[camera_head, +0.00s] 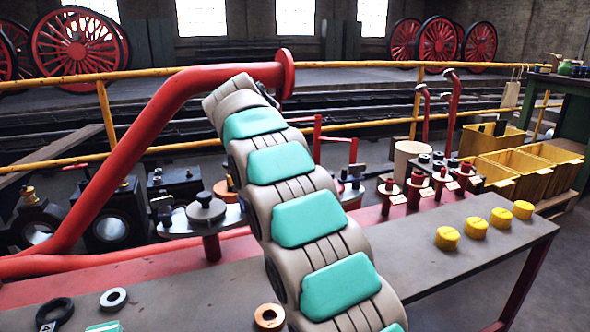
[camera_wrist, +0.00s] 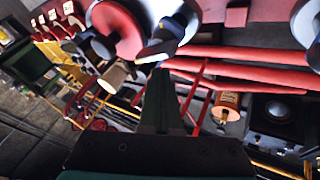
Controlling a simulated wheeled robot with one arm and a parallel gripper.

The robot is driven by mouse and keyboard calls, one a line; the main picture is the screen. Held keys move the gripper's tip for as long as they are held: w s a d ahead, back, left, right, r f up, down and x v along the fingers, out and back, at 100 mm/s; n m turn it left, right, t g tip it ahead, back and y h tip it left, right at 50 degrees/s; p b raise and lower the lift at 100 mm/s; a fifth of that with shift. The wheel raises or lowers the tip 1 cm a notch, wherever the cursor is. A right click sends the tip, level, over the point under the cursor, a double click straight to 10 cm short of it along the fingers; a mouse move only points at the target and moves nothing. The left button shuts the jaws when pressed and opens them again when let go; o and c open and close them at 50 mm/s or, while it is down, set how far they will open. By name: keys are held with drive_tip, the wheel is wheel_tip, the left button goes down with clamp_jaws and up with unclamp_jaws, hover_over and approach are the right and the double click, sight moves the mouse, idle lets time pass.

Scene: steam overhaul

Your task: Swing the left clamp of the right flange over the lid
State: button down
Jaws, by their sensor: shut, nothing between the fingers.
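In the wrist view, my gripper (camera_wrist: 160,74) is shut and empty, its dark fingers pointing up the picture. Just beyond the fingertips is a pale metal clamp-like piece (camera_wrist: 160,47); I cannot tell whether they touch. It lies by a red round flange (camera_wrist: 115,35) and a grey-white disc that may be the lid (camera_wrist: 180,18). In the head view, the right flange (camera_head: 347,193) shows only partly, with dark knobs, behind my arm. Its left side and my gripper are hidden there. The left flange (camera_head: 207,222) carries a grey lid (camera_head: 205,208) with a dark knob.
A thick red pipe (camera_head: 150,125) rises at left. Several small red posts (camera_head: 415,190) stand right of the flange. Yellow caps (camera_head: 475,228) sit on the grey bench (camera_head: 440,270), with rings (camera_head: 113,299) at its front left. Yellow bins (camera_head: 515,165) and a yellow rail (camera_head: 390,125) are behind.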

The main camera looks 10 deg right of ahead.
drive_tip(key=shift+d+r+p, duration=0.1)
drive_tip(key=shift+d+p, duration=0.25)
drive_tip(key=shift+d, duration=0.7)
idle(0.6)
idle(0.6)
